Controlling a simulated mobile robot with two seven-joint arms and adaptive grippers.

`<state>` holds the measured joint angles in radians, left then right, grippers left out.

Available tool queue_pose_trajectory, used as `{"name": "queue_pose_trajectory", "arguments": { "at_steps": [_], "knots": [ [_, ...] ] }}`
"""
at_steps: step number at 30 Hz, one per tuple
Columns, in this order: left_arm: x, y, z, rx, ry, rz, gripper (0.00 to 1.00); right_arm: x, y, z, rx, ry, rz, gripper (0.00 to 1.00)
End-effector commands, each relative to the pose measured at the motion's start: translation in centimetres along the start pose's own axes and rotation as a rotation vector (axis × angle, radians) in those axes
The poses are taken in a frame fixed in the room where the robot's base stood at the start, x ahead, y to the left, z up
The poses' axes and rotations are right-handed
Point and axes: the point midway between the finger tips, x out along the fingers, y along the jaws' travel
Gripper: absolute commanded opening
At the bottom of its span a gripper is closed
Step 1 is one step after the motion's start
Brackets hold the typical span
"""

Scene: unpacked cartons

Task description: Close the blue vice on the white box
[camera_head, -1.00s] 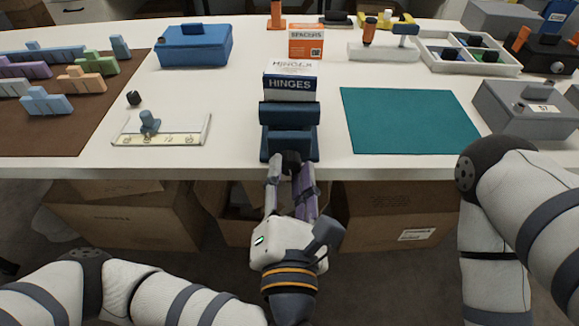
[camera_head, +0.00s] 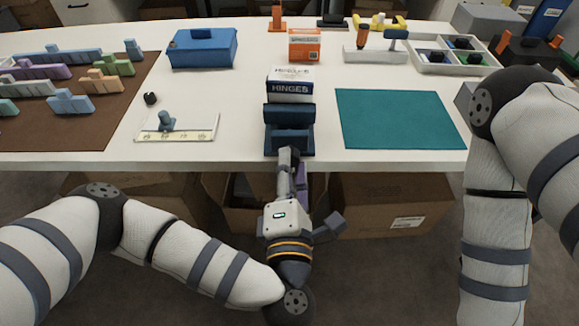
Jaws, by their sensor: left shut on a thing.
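The dark blue vice (camera_head: 289,141) stands at the front edge of the white table. The white box (camera_head: 291,91), with a dark blue HINGES label, stands upright directly behind the vice's visible near jaw. Its lower part and any far jaw are hidden, so I cannot tell whether the near jaw touches it. My left gripper (camera_head: 290,158) reaches up from below the table edge and is shut on the vice's handle, which its fingers mostly hide. My right arm is at the right; its gripper is out of view.
A teal mat (camera_head: 400,119) lies right of the vice, and a white fixture with a blue-grey knob (camera_head: 176,127) lies left. An orange box (camera_head: 304,46) stands behind the white box. A blue case (camera_head: 202,48) is at back left. Cardboard cartons (camera_head: 391,206) sit below the table.

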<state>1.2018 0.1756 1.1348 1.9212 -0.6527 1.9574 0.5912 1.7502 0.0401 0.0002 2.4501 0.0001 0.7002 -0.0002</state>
Motion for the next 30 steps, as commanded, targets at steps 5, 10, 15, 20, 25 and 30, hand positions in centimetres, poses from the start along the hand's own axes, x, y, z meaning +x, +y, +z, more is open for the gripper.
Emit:
{"name": "queue_pose_trajectory", "arguments": {
  "at_steps": [5,10,15,20,25,30],
  "knots": [
    [0.2,0.4,0.1,0.009,0.001,0.01,0.03,-0.2,0.0,-0.1,0.0,0.006,0.0,0.4],
    [0.2,0.3,0.1,0.009,0.001,0.01,0.03,-0.2,0.0,-0.1,0.0,0.005,0.0,0.4],
    [0.2,0.3,0.1,0.009,0.001,0.01,0.37,-0.2,0.0,-0.1,0.0,0.005,0.0,0.4],
    [0.1,0.2,0.0,0.009,0.0,0.006,0.51,-0.2,0.0,-0.1,0.0,0.005,0.0,0.4],
    [0.0,0.1,0.0,0.01,0.0,0.003,0.51,-0.1,0.0,-0.1,0.0,0.004,0.0,0.4],
    [-2.4,-0.1,0.0,0.007,0.0,-0.003,0.51,-0.1,0.0,-0.1,0.0,0.004,0.0,0.4]
  ]
}}
